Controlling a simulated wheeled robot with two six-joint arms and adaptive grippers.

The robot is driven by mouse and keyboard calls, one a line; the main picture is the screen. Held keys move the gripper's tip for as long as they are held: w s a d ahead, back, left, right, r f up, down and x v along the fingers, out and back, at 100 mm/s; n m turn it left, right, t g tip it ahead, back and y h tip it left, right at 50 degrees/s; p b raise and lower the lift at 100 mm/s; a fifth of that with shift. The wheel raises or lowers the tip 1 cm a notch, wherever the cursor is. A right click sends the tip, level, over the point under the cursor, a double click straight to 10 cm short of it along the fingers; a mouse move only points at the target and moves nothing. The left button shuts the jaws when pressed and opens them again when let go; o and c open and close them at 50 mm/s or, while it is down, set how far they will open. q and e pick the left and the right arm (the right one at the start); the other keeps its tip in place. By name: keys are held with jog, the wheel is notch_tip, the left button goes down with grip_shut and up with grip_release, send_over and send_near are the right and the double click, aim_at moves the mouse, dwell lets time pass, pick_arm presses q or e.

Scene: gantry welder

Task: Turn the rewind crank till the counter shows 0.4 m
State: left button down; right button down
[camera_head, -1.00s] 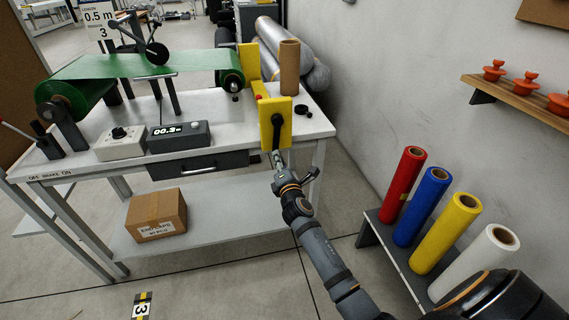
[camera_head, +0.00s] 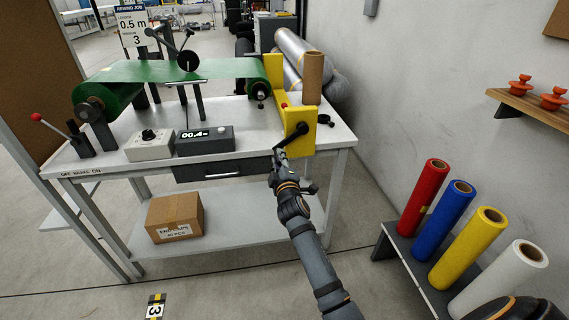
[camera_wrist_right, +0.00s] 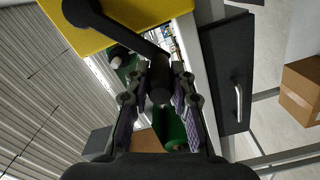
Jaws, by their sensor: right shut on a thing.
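The rewind crank (camera_head: 291,137) is a black arm on the yellow end plate (camera_head: 301,120) of the rewinder. Its arm points down and to the left from the hub. My right gripper (camera_head: 280,154) is shut on the crank's handle. In the right wrist view the black crank handle (camera_wrist_right: 158,82) sits between the two fingers of my right gripper (camera_wrist_right: 160,100). The counter (camera_head: 204,141) is a dark box on the table, and its lit display appears to read 00.4 m. A green web (camera_head: 160,70) runs between two rolls above the table.
A light control box with a black knob (camera_head: 149,143) stands left of the counter. A red-tipped lever (camera_head: 57,133) is at the table's left end. A brown core (camera_head: 313,75) stands behind the yellow plate. Coloured rolls (camera_head: 443,210) stand on a low rack at right.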

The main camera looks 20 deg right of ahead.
jog(key=shift+w+a+r+m, duration=0.1)
jog(key=shift+a+r+m, duration=0.1)
jog(key=shift+r+m, duration=0.2)
jog(key=shift+a+r+m, duration=0.2)
jog(key=shift+r+m, duration=0.1)
jog(key=shift+r, duration=0.2)
jog(key=shift+r, duration=0.15)
jog(key=c, duration=1.2)
grip_release()
jog(key=shift+a, duration=0.1)
jog(key=shift+o, duration=0.3)
jog(key=shift+f, duration=0.2)
jog(key=v, duration=0.7)
jog(key=shift+s, duration=0.25)
